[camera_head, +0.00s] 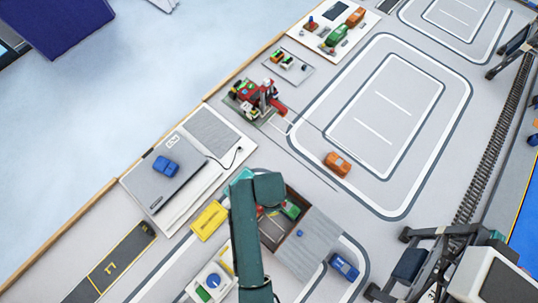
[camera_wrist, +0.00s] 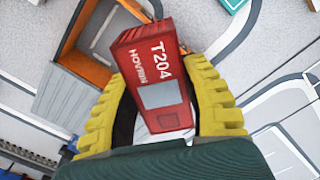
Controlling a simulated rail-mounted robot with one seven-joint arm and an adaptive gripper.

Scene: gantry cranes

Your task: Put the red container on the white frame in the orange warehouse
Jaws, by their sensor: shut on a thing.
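The red container (camera_wrist: 153,65), marked T204, is between the yellow fingers of my gripper (camera_wrist: 165,110) in the wrist view. My gripper is shut on it, and it is tilted in the picture. The orange warehouse (camera_wrist: 70,35), an open box with an orange inside and a grey flap, lies at the upper left. Pale strips inside it may be the white frame (camera_wrist: 101,22). The container's upper end is beside the box in the picture; the height between them is unclear.
A blue car (camera_head: 344,266) and an orange car (camera_head: 337,164) stand on the road. A yellow block (camera_head: 209,220) is left of my arm. Crane legs (camera_head: 410,265) stand at the lower right.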

